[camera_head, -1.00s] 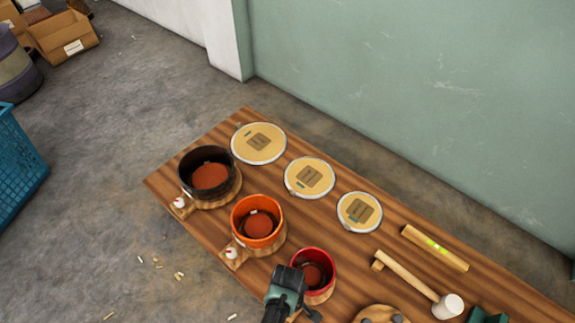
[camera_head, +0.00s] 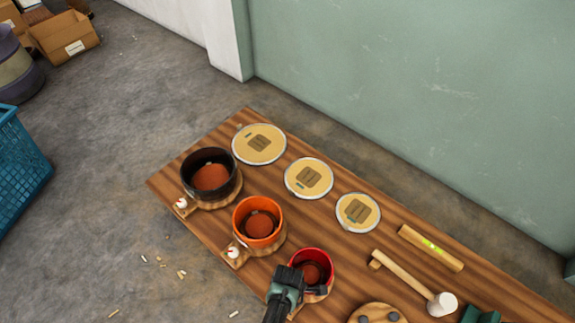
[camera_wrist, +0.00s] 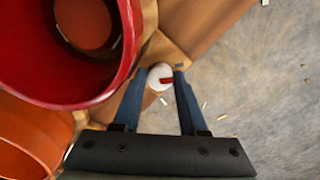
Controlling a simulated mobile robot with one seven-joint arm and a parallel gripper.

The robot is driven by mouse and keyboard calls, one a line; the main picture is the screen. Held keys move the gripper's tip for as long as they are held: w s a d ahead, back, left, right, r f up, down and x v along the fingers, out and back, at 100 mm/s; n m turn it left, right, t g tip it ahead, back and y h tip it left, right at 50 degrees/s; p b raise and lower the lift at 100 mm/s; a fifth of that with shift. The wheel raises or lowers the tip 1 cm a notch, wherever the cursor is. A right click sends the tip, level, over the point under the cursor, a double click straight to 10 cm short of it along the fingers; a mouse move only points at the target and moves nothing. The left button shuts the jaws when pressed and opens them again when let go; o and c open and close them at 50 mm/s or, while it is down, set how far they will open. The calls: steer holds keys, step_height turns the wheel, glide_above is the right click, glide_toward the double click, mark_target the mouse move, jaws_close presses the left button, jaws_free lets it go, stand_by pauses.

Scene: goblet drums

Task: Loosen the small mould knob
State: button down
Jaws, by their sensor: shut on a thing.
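The small red mould (camera_head: 313,256) stands on its wooden base at the near edge of the bench. In the wrist view its red wall (camera_wrist: 110,96) fills the upper left. Its small white knob (camera_wrist: 159,74) with a red mark sits between my fingertips. My gripper (camera_wrist: 160,79) is shut on this knob, one finger on each side. In the head view my gripper (camera_head: 290,272) is beside the red mould's near-left side and hides the knob.
The orange mould (camera_head: 258,212) and black mould (camera_head: 195,166) stand to the left, each with a white knob. Round lids (camera_head: 309,163), a level (camera_head: 431,248) and a mallet (camera_head: 443,304) lie on the bench (camera_head: 350,275). A blue crate (camera_head: 20,170) stands on the floor.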

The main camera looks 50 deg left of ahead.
stand_by(0.3)
steer(key=shift+c, duration=2.3)
jaws_free()
steer(key=shift+r, duration=0.1)
step_height(320, 180, up, 13)
steer(key=p, duration=0.9)
